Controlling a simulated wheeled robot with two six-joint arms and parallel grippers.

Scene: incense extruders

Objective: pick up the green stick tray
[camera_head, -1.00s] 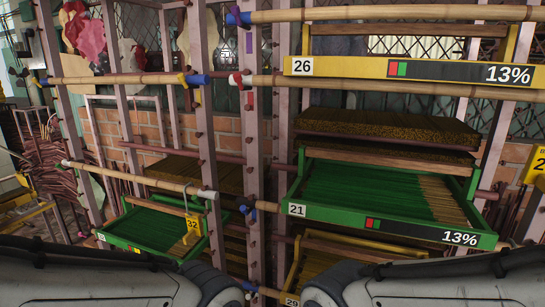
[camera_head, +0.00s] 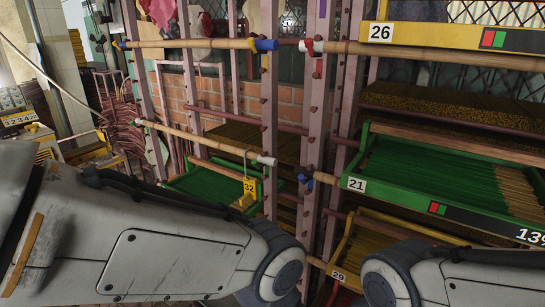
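A green stick tray (camera_head: 455,211) labelled 21 sits on the rack at the right. Green sticks fill most of it, with tan sticks toward its right end, and the picture edge cuts it off. A second green tray (camera_head: 196,163) with green sticks sits lower on the rack at centre-left. A yellow tag marked 32 (camera_head: 249,190) hangs in front of it, and my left arm hides its near part. Both my arms show along the bottom, but neither gripper is in view.
Pink rack posts (camera_head: 269,120) and bamboo poles (camera_head: 210,142) stand between the two trays. A yellow tray 26 (camera_head: 460,36) is above tray 21, and a yellow tray 29 (camera_head: 345,255) is below it. A yellow machine (camera_head: 35,145) stands at the far left.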

